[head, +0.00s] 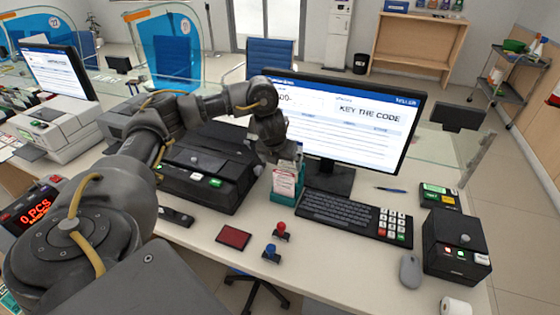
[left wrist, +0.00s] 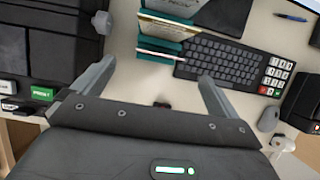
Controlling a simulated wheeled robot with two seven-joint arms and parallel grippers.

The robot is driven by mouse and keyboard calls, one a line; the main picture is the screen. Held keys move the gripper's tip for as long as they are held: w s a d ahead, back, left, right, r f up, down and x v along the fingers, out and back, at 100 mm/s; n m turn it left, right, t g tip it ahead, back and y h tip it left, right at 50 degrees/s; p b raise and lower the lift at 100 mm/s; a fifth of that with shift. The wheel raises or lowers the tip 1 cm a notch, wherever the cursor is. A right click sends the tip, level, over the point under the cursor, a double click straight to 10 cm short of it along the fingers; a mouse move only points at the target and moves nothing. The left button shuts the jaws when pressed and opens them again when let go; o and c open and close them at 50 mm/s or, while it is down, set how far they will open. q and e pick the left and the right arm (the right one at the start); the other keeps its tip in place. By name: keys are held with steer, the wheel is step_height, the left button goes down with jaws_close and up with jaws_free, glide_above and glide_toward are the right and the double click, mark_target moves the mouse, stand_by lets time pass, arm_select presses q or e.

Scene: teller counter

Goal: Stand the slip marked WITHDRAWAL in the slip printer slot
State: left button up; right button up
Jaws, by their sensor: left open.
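Paper slips (head: 285,180) stand in a teal holder (head: 284,196) left of the keyboard; their markings are too small to read, so I cannot tell which is WITHDRAWAL. The left wrist view shows a white slip edge (left wrist: 158,57) and teal dividers (left wrist: 165,45). My left gripper (head: 277,156) is just above the holder, open, its fingers (left wrist: 156,75) apart with nothing between them. A black machine (head: 205,168) with a green button, reading like PRINT in the left wrist view, stands left of the holder and looks like the slip printer; its slot is not clear. My right gripper is out of view.
A monitor (head: 345,122) reading KEY THE CODE stands behind the keyboard (head: 345,212). A red pad (head: 233,237), a red stamp (head: 281,230) and a blue stamp (head: 271,253) lie in front. A black box (head: 455,245) and a mouse (head: 410,271) are at right.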

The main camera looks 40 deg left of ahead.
mark_target(284, 172)
arm_select(q)
steer(key=x, duration=1)
steer(key=shift+f, duration=0.2)
steer(key=c, duration=0.9)
step_height(284, 172, up, 12)
steer(key=p, duration=0.9)
steer(key=shift+f, duration=0.15)
stand_by(0.3)
